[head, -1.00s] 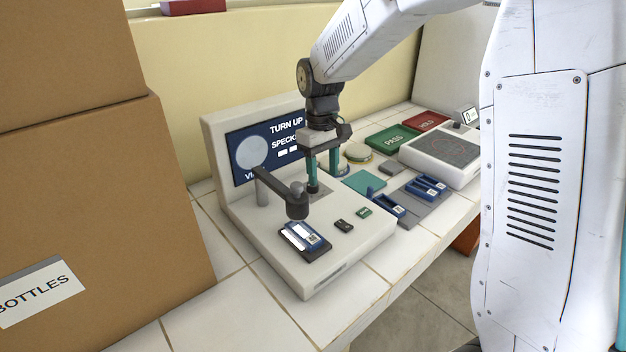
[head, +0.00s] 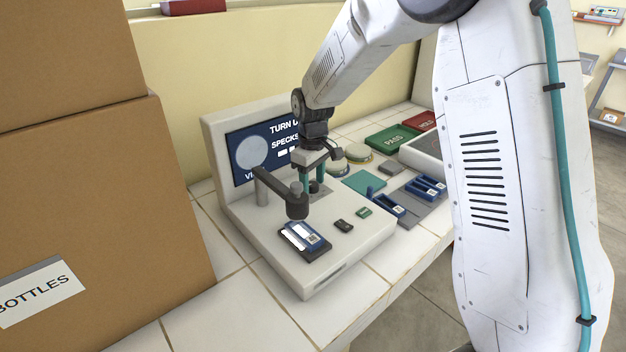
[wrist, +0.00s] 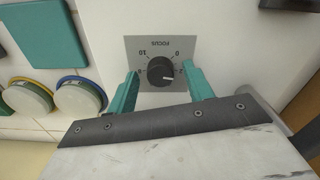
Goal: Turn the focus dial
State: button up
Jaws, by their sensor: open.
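The focus dial (wrist: 161,72) is a black round knob with a white pointer line, on a grey plate (wrist: 136,48) marked FOCUS with numbers around it. My gripper (wrist: 160,88) is open, with one teal finger on each side of the dial in the wrist view; I cannot tell whether either touches it. In the head view my gripper (head: 312,188) points down over the viewer's white base (head: 345,243), behind the black scope arm (head: 283,190). The dial is mostly hidden there by the fingers. The screen (head: 262,150) reads TURN UP and SPECKS, partly covered by my gripper.
A slide (head: 303,234) lies under the scope head. Right of the viewer are a blue slide rack, a teal pad (head: 364,181), round dishes and a green PASS tray (head: 391,138). Cardboard boxes (head: 110,200) stand at left.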

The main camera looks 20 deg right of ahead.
aim_at(313, 184)
jog(key=shift+c, duration=0.2)
jog(key=c, duration=0.9)
jog(key=m, duration=0.5)
jog(key=o, duration=0.9)
jog(key=shift+o, duration=0.2)
notch_tip(313, 184, up, 8)
jog(key=shift+f, duration=0.1)
